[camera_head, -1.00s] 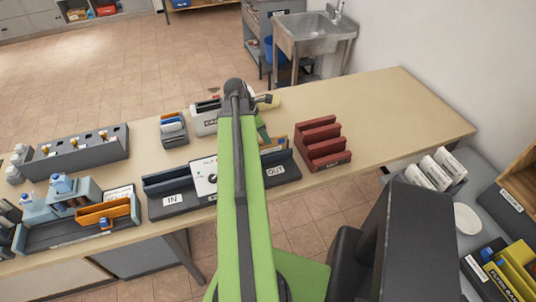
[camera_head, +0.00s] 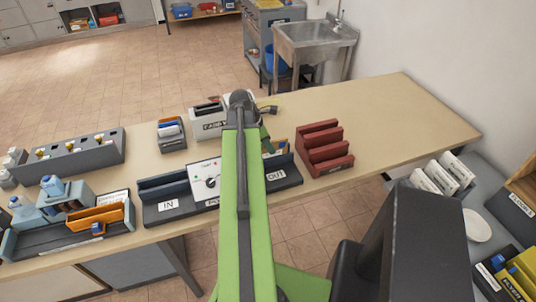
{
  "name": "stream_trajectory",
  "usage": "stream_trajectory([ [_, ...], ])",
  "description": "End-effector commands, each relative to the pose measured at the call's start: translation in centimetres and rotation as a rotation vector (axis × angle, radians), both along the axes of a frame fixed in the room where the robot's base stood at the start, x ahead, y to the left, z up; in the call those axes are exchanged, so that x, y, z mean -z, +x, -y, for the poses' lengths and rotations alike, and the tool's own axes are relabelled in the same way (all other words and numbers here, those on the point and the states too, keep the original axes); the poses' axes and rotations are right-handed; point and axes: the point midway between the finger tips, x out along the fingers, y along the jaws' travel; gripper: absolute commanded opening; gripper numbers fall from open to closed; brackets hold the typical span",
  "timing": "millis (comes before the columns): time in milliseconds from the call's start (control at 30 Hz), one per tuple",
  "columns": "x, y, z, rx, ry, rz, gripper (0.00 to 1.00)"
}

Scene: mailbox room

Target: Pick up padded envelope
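My gripper (camera_head: 268,110) is at the far end of my green arm, over the middle of the table. It is small and dark here, partly hidden by the arm's end joint, and I cannot tell its opening or whether it holds anything. No padded envelope can be identified for certain.
The beige table (camera_head: 385,110) is bare at its right end. A red slotted rack (camera_head: 326,150), a grey labelled box (camera_head: 207,122), a small holder with blue and white items (camera_head: 171,134) and a long grey box (camera_head: 75,157) stand on it. A sink (camera_head: 313,40) is behind.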

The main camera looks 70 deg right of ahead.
Motion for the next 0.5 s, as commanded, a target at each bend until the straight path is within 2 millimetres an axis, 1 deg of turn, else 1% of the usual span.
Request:
stream_trajectory([
  [333, 0.16, -0.03, 0.01, 0.000, 0.000, 0.000, 0.36],
  [500, 0.16, -0.03, 0.01, 0.001, 0.000, 0.000, 0.14],
])
